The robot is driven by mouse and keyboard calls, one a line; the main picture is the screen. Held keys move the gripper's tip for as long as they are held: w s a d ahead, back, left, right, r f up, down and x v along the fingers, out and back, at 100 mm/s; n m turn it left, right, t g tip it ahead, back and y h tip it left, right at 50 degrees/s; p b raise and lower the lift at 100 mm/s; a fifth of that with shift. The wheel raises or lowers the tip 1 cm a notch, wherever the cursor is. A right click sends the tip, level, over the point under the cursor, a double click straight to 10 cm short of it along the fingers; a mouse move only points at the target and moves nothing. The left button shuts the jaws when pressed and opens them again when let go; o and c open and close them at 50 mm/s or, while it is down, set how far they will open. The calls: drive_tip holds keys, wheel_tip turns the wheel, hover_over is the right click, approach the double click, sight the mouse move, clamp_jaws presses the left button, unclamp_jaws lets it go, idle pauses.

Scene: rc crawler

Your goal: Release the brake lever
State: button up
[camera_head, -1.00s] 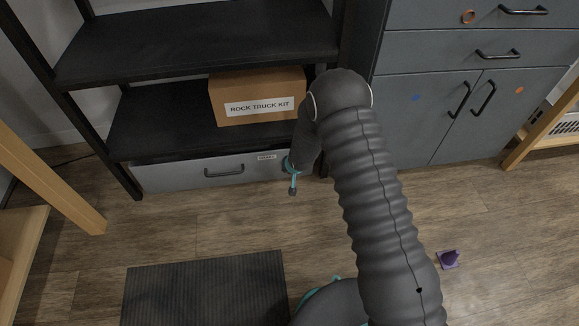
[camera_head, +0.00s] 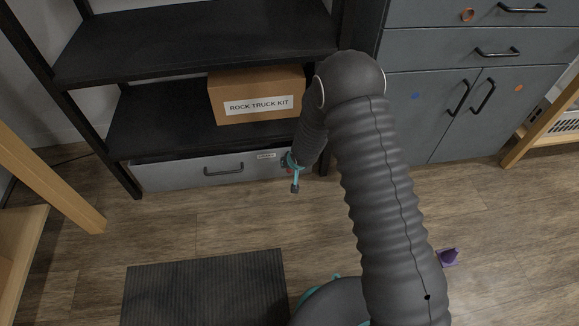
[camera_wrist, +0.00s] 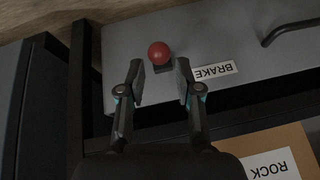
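The brake lever (camera_wrist: 159,54) shows in the wrist view as a red ball knob on a dark mount. It sits on the grey drawer front beside a white BRAKE label (camera_wrist: 214,71). My gripper (camera_wrist: 162,80) is open, with its two fingertips on either side of the lever's mount in the picture. I cannot tell whether the fingers touch it. In the head view my gripper (camera_head: 293,174) is at the right end of the grey drawer (camera_head: 180,178), and the arm hides the lever there.
A ROCK TRUCK KIT box (camera_head: 240,86) sits on the black shelf above the drawer. The drawer has a dark handle (camera_head: 223,170). Grey cabinets stand at the right. A dark mat (camera_head: 205,290) and a purple object (camera_head: 448,258) lie on the otherwise clear floor.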

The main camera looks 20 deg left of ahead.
drive_tip(key=v, duration=0.7)
drive_tip(key=shift+r, duration=0.1)
idle(0.4)
